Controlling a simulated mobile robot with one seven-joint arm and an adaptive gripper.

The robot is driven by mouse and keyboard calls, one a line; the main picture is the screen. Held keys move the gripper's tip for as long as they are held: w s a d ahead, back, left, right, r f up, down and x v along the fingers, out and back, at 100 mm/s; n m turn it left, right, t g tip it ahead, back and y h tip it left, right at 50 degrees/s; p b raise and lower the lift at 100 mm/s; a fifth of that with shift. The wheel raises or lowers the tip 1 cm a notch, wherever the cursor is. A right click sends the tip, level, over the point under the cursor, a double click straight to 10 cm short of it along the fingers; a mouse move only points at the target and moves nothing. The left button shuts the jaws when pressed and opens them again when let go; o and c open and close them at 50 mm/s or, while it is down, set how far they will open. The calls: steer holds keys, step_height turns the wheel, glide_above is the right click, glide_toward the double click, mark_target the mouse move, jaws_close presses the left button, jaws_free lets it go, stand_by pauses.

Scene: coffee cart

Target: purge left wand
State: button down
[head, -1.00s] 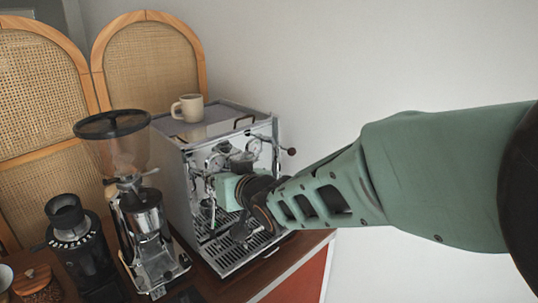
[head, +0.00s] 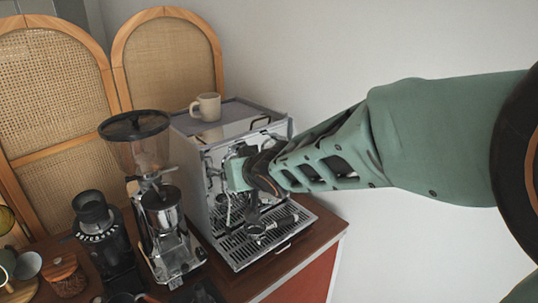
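The silver espresso machine (head: 196,190) stands on the wooden cart. The left steam wand (head: 228,208) seems to be the thin metal tube hanging at the left of its front, above the drip tray (head: 238,247). My gripper (head: 236,174) is at the machine's upper front, close to the left knob area. My own wrist covers the group head and part of the front panel. The fingertips are too small and hidden to tell whether they are open or touching anything. A dark portafilter (head: 257,230) appears low at the front, over the drip tray.
A beige mug (head: 207,106) sits on top of the machine. A grinder with a clear hopper (head: 137,150) stands close on the left, with a smaller black grinder (head: 97,225) beyond it. A wooden-lidded jar (head: 64,274) is at lower left. The white wall at right is clear.

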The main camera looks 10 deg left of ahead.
steer(key=c, duration=1.8)
jaws_free()
steer(key=shift+o, duration=0.2)
steer(key=shift+f, duration=0.1)
